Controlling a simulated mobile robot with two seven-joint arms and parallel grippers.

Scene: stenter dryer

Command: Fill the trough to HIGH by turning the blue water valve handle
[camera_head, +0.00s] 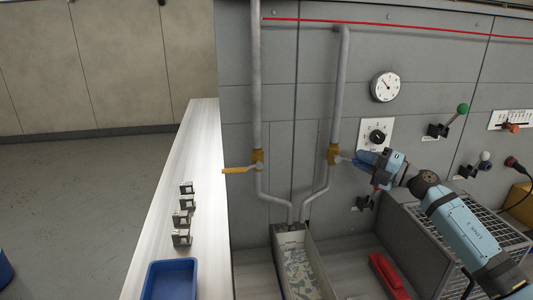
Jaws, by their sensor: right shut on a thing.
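Two grey pipes come down the panel, each with a brass valve. The left valve (258,157) has a yellow handle (236,170) that points left. The right valve (333,153) has my right gripper (349,159) at its right side, shut on the blue valve handle, which is mostly hidden by the gripper. The trough (316,264) is a narrow pale box below where the pipes meet. Pale, mottled contents show inside it; I cannot read a level mark. My left gripper is not in view.
A white counter (194,140) at the left holds several small metal blocks (181,220) and a blue tray (170,280). A red object (388,275) lies right of the trough. A gauge (385,87), a black knob (377,137) and a green-knobbed lever (462,109) are on the panel.

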